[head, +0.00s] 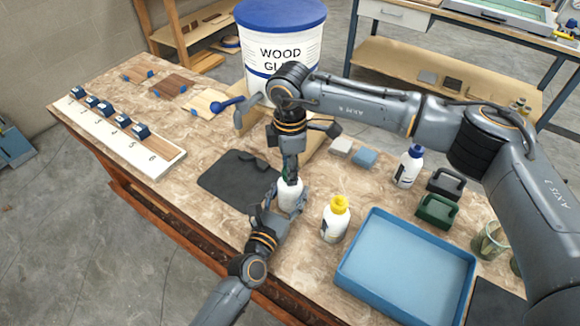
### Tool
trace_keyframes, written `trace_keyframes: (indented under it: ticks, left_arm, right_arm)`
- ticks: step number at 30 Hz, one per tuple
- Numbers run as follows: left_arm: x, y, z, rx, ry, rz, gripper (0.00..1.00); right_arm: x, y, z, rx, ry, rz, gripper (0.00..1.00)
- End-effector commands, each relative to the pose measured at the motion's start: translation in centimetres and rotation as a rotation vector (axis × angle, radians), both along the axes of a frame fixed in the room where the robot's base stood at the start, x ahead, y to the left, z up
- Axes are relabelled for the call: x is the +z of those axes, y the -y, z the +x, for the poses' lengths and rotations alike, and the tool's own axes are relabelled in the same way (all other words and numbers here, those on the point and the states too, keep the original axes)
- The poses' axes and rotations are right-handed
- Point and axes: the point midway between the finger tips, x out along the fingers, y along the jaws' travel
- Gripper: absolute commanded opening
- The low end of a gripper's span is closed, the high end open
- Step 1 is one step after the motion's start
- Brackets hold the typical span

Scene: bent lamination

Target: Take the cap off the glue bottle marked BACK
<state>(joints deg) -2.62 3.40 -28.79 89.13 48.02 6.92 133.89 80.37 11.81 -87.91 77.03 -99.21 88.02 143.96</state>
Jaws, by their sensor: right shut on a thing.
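A white glue bottle (290,195) stands upright near the middle of the table. My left gripper (284,202) has its fingers around the bottle's body from the front. My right gripper (290,175) points straight down from above, shut at the bottle's top on what looks like a dark green cap, mostly hidden by the fingers. I cannot tell whether the cap is still seated. A bottle with a yellow cap (336,218) stands to the right, and one with a blue cap (408,166) stands farther back right. No BACK marking is readable.
A blue tray (345,285) lies at the front right. A dark mat (225,180) lies left of the held bottle. A large wood glue bucket (280,22) stands behind. Black and green handled blocks (435,211) and glass jars (490,241) stand at the right.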

Motion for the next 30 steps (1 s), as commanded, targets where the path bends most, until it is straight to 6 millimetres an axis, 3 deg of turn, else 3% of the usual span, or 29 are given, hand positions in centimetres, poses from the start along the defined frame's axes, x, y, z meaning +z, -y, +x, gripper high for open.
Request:
trace_keyframes:
  ticks: [4,8,30]
  left_arm:
    - [0.00,0.00,0.01,0.000,0.000,0.000,0.00]
    - [0.00,-0.01,0.01,0.000,0.000,0.000,0.00]
    - [0.01,-0.01,0.01,0.000,0.000,0.000,0.00]
  right_arm:
    - [0.01,0.00,0.00,0.043,0.000,0.000,0.00]
    - [0.04,0.01,0.01,0.237,0.000,0.000,0.00]
    - [0.14,-0.03,0.08,1.869,0.000,-0.001,0.00]
